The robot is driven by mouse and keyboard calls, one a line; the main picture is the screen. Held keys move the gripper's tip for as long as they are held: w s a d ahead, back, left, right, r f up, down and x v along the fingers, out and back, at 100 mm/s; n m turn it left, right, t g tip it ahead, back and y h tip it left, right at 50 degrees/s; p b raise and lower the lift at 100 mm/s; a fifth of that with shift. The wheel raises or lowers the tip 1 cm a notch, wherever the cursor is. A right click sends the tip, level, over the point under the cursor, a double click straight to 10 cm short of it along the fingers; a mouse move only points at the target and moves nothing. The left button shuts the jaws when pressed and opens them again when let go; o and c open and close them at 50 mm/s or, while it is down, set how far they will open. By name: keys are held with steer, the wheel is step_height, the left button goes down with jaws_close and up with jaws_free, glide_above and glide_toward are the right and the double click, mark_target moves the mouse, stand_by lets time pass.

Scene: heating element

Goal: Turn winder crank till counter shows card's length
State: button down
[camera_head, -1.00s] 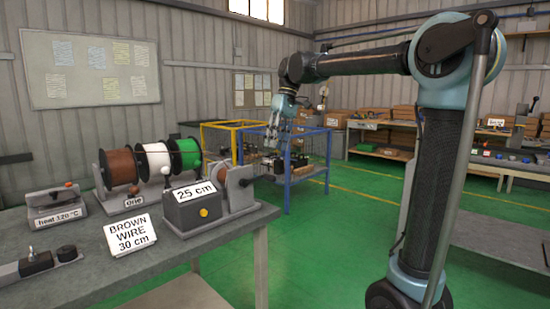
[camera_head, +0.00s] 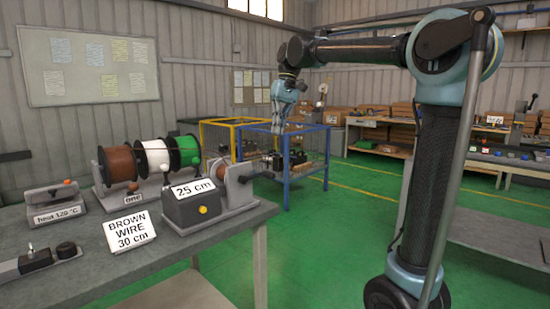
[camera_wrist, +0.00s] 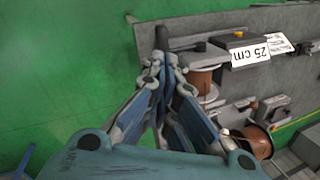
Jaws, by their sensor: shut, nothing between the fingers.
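The winder (camera_head: 236,190) stands at the right end of the grey bench, with its reel (camera_wrist: 208,80) visible in the wrist view. Its counter box (camera_head: 196,207) reads 25 cm, also in the wrist view (camera_wrist: 240,45). The card (camera_head: 130,232) in front reads BROWN WIRE 30 cm. The crank's dark handle (camera_head: 262,175) sticks out to the right; in the wrist view a dark handle (camera_wrist: 161,37) shows just beyond my fingertips. My gripper (camera_wrist: 163,62) is shut and empty beside it; touching or apart, I cannot tell. In the head view, its fingertips are hard to make out.
Brown, white and green wire spools (camera_head: 152,158) stand on a rack behind the card. A heat unit (camera_head: 55,202) is at the left. A blue-framed cage (camera_head: 287,165) stands on the floor beyond the bench. Green floor right of the bench is open.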

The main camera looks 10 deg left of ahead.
step_height(320, 180, down, 12)
steer(key=s+a+m+t+h, duration=0.1)
steer(key=s+m, duration=0.1)
steer(key=m, duration=1.2)
steer(key=shift+s+a, duration=0.15)
steer(key=shift+s, duration=0.05)
steer(key=f, duration=0.3)
steer(key=shift+w+d+f, duration=0.2)
steer(key=shift+w+d, duration=0.1)
steer(key=shift+w, duration=0.05)
stand_by(0.3)
